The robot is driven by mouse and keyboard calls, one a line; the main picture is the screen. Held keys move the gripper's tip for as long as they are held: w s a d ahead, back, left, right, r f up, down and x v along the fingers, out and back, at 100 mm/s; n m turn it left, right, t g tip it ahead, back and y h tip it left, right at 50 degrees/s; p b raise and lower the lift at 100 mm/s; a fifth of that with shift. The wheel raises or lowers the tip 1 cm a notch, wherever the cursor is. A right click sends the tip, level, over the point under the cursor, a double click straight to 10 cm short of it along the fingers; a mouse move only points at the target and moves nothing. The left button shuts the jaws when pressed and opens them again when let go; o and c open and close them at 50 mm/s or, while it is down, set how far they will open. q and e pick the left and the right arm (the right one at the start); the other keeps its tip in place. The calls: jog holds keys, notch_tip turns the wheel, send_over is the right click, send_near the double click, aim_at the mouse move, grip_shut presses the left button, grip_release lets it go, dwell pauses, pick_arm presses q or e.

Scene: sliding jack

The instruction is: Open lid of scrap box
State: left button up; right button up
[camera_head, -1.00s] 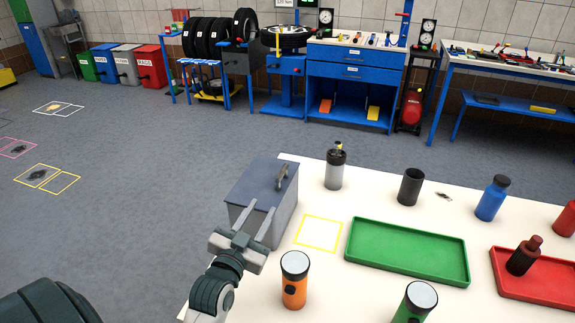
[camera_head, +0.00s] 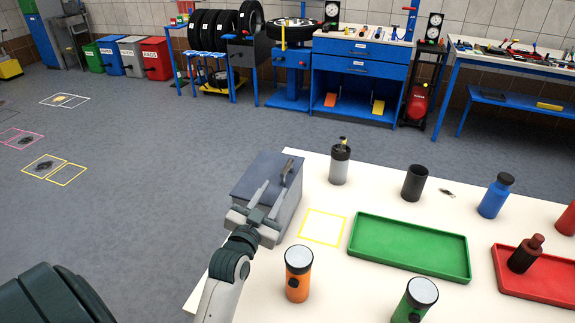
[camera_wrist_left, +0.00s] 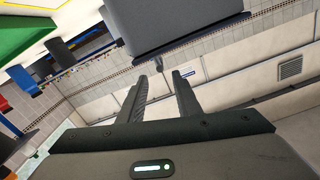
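The scrap box (camera_head: 285,215) is a grey box with a closed blue-grey lid (camera_head: 256,170), standing at the left end of the white table. A small dark handle (camera_head: 287,171) stands on the lid near its right side. My left gripper (camera_head: 273,189) is at the near side of the box, its two fingers apart and overlapping the lid in the head view. In the left wrist view the fingers (camera_wrist_left: 162,85) are spread with nothing between them, and the grey box (camera_wrist_left: 180,22) fills the top. Whether they touch the lid cannot be told. My right gripper is out of view.
An orange flashlight (camera_head: 297,273) stands just right of my left arm. A spray bottle (camera_head: 339,164), black cup (camera_head: 414,183) and green tray (camera_head: 407,273) stand farther right. A yellow-outlined square (camera_head: 322,228) beside the box is empty.

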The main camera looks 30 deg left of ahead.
aim_at(292, 160)
pick_arm(q)
jog(key=p+x, duration=0.2)
jog(key=x, duration=1)
jog(key=shift+w+p, duration=0.15)
jog(key=shift+p, duration=0.2)
grip_shut()
